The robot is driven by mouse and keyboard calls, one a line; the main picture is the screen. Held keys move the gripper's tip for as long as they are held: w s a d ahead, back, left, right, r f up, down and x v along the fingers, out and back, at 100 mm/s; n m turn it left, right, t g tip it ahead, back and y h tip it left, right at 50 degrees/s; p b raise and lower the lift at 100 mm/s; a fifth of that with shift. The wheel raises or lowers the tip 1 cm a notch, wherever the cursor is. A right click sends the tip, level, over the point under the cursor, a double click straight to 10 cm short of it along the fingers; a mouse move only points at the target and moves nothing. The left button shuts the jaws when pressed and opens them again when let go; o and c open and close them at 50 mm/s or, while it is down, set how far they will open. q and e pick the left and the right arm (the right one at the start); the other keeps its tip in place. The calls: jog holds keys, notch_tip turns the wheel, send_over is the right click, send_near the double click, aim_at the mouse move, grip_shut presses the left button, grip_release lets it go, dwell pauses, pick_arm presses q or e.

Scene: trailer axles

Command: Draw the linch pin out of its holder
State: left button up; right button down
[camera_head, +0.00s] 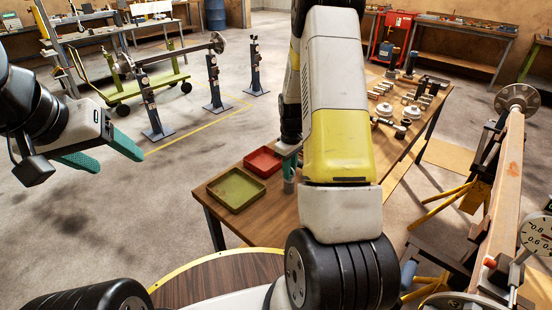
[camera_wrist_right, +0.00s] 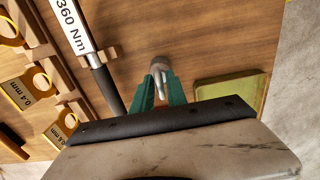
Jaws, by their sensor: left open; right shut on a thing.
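In the right wrist view my right gripper (camera_wrist_right: 160,90) is shut on a small grey metal piece (camera_wrist_right: 160,65) with a rounded top, which appears to be the linch pin. The piece is partly hidden by the green fingers, and I cannot make out a holder around it. In the head view the right gripper (camera_head: 289,165) is low over the wooden table beside the trays, mostly hidden behind my own arm. My left gripper (camera_head: 115,160) is open and empty, above the floor at the left, away from the table.
A green tray (camera_head: 235,189) and a red tray (camera_head: 263,161) lie near the right gripper. A torque wrench (camera_wrist_right: 75,30) marked 360 Nm and yellow-ringed 0.4 mm pieces (camera_wrist_right: 40,80) lie left in the wrist view. An axle beam (camera_head: 503,185) stands on supports at the right.

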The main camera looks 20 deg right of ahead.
jog(key=shift+r, duration=2.15)
jog(key=shift+r, duration=2.5)
jog(key=shift+a, duration=0.1)
